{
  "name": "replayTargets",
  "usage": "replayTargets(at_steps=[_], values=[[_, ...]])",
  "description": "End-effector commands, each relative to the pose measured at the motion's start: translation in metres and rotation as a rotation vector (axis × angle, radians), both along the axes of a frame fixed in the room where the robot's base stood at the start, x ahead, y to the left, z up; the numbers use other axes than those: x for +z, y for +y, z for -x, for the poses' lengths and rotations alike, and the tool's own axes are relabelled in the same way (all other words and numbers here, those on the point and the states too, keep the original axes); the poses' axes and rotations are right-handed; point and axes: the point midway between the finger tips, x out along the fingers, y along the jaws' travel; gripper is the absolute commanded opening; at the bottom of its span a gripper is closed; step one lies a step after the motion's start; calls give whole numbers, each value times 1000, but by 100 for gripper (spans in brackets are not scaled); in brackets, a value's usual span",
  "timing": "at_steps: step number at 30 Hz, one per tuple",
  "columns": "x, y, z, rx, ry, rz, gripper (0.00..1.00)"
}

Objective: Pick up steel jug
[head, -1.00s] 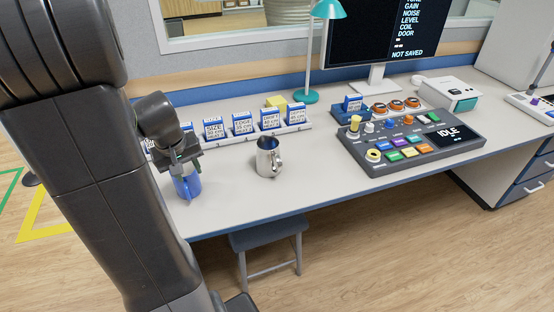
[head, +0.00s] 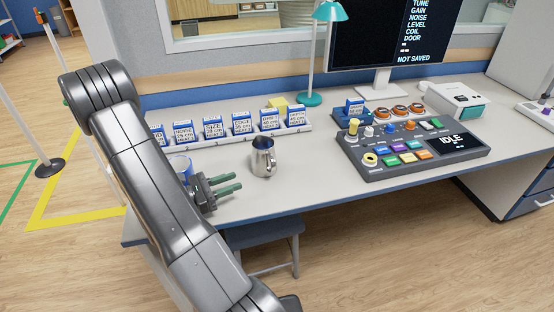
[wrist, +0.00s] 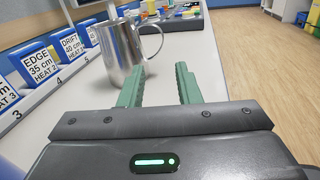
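My gripper (head: 228,184) is open and empty, with two green fingers pointing right, short of the jug and nearer the desk's front edge. In the wrist view the gripper (wrist: 160,85) shows its fingers apart with bare desk between them. The left finger tip appears close to the jug's base; I cannot tell whether they touch.
A rack of labelled cards (head: 243,127) runs behind the jug. A control console (head: 415,150) lies to the right. A grey stool (head: 262,233) is under the desk's front edge.

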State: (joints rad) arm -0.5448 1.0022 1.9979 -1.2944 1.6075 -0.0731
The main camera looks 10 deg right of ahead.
Motion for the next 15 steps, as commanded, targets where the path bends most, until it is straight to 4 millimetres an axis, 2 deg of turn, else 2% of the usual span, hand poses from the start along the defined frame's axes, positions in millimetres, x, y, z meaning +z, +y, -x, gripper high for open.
replayTargets(at_steps=[5, 15], values=[[1, -16, -4, 1, 3, 6, 30], [1, -65, -17, -1, 2, 4, 30]])
